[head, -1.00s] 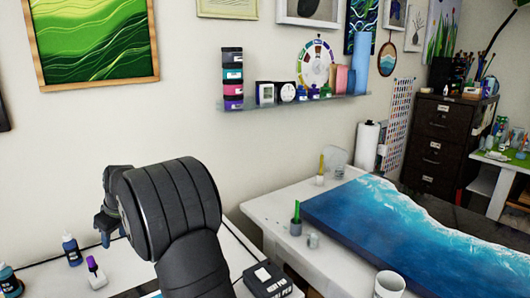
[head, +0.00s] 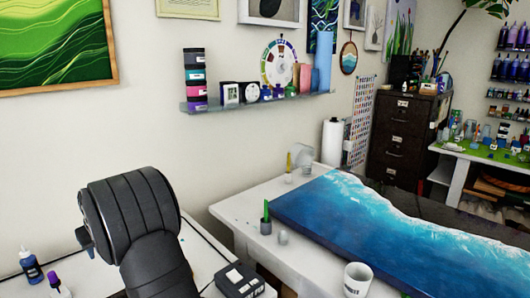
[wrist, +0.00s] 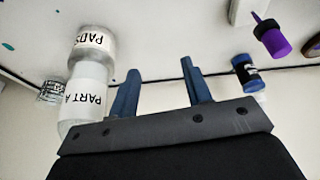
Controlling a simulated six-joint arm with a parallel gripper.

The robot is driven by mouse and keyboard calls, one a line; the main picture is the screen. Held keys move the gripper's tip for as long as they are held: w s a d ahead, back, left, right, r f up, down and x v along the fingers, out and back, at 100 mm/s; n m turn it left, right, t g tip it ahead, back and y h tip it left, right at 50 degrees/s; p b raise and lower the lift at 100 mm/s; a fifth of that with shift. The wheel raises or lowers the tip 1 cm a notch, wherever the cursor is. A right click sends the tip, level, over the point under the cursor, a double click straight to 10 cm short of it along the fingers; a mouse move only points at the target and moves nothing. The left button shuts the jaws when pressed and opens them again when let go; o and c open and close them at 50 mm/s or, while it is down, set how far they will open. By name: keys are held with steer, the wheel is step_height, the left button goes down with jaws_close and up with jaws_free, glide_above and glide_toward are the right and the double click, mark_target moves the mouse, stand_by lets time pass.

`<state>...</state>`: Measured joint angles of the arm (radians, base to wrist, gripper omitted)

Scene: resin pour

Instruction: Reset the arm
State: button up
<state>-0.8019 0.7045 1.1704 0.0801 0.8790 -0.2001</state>
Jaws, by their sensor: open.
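My gripper (wrist: 160,85) shows in the wrist view with its two blue fingers apart and nothing between them. In the head view my dark arm rises at the lower left and hides most of the gripper; only a small blue-grey part shows at its left side. In the wrist view a clear bottle marked PART A (wrist: 87,95) is left of the fingers. All are apart from the fingers.
A black box (head: 240,281) sits near my arm. A shelf (head: 260,102) hangs on the wall.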

steer(key=w+a, duration=0.6)
steer(key=shift+w+a, duration=0.35)
steer(key=shift+a, duration=0.05)
stand_by(0.3)
steer(key=s+d, duration=0.9)
steer(key=shift+s+d+r, duration=0.2)
steer(key=shift+s+d, duration=0.15)
steer(key=shift+s, duration=0.05)
stand_by(0.5)
